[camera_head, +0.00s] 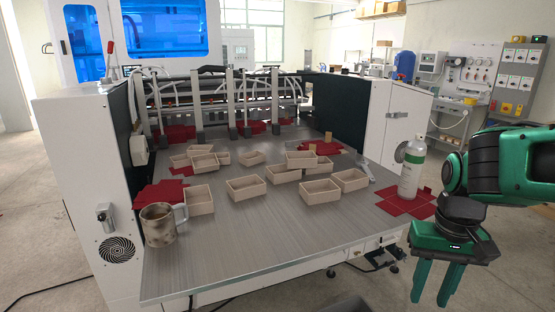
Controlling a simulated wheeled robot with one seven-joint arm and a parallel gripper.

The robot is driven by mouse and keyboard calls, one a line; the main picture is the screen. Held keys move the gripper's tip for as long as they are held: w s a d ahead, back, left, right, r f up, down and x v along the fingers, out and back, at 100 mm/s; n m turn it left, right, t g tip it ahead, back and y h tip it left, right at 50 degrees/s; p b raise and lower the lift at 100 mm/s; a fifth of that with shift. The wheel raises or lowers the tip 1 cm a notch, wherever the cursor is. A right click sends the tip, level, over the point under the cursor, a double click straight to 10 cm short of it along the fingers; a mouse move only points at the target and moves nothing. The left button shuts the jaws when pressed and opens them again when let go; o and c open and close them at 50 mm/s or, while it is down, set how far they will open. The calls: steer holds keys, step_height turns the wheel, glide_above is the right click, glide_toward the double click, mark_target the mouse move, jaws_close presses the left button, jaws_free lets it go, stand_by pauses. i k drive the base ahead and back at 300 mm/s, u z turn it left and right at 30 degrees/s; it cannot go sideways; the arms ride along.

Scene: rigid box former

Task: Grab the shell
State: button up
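Several open beige box shells lie on the metal table of the machine. One shell (198,200) is at the left behind the mug, one (247,188) is at the middle, and one (320,191) is at the front right of the group. Another shell (350,180) sits just right of it, and more are clustered behind. I cannot tell which shell is meant. My gripper (431,301) hangs at the lower right, off the table's right front side, fingers pointing down. It is open with nothing between the fingers, apart from all the shells.
A metal mug (159,226) stands at the front left. A white bottle (411,168) stands at the right edge on a red cross-shaped sheet (394,204). More red sheets (159,193) lie around. The table's front middle (260,245) is clear. Vertical machine posts (230,105) stand at the back.

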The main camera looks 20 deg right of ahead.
mark_target(294, 161)
steer(key=z, duration=0.35)
steer(key=i, duration=1.35)
steer(key=z, duration=0.7)
